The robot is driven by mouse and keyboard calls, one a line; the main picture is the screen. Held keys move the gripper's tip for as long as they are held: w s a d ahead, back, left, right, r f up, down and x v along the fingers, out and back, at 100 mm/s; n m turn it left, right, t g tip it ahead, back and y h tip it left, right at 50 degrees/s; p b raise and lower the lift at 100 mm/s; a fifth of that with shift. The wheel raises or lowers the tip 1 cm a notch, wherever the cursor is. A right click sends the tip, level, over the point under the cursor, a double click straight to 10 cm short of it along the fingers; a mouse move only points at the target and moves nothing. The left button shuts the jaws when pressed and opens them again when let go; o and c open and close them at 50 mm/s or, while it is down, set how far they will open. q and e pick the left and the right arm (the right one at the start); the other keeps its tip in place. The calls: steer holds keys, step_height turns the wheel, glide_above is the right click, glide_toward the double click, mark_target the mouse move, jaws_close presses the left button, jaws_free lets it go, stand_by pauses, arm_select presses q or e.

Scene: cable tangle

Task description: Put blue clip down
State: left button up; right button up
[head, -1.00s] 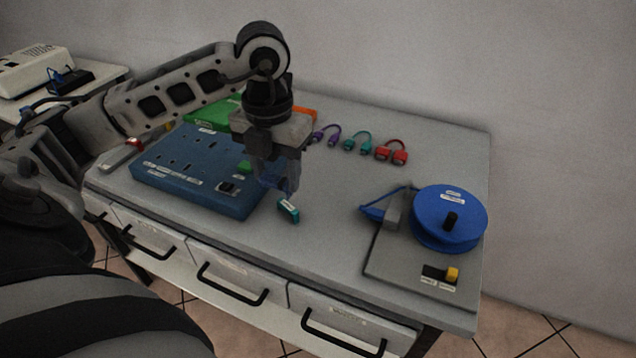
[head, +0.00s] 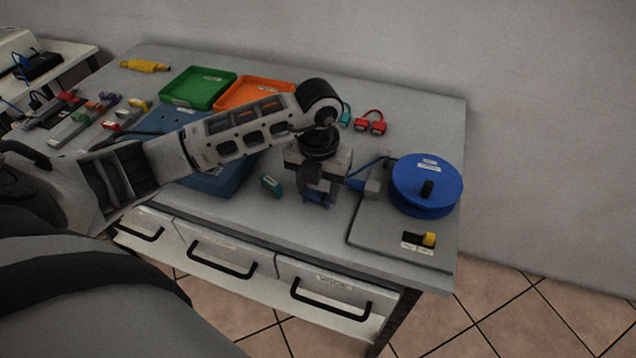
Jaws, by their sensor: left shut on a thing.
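My left gripper (head: 319,200) points down over the front middle of the grey table (head: 300,236), between a teal connector (head: 271,186) and the blue spool's plate. It is shut on the blue clip (head: 315,197), which shows as a small blue piece between and below the fingers. The fingers hide part of the clip. I cannot tell whether the clip touches the table. My right gripper is not in view.
A blue spool (head: 427,185) on a grey plate (head: 378,238) stands to the right. The blue board (head: 229,181) lies left, partly under my arm. A green tray (head: 199,88), an orange tray (head: 254,92) and red connectors (head: 370,123) lie behind. The front strip is clear.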

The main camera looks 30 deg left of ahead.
mark_target(318, 192)
arm_select(q)
steer(key=shift+f, duration=0.1)
steer(key=o, duration=1)
step_height(318, 192, up, 12)
steer(key=shift+r+b, duration=0.15)
steer(key=shift+b, duration=0.35)
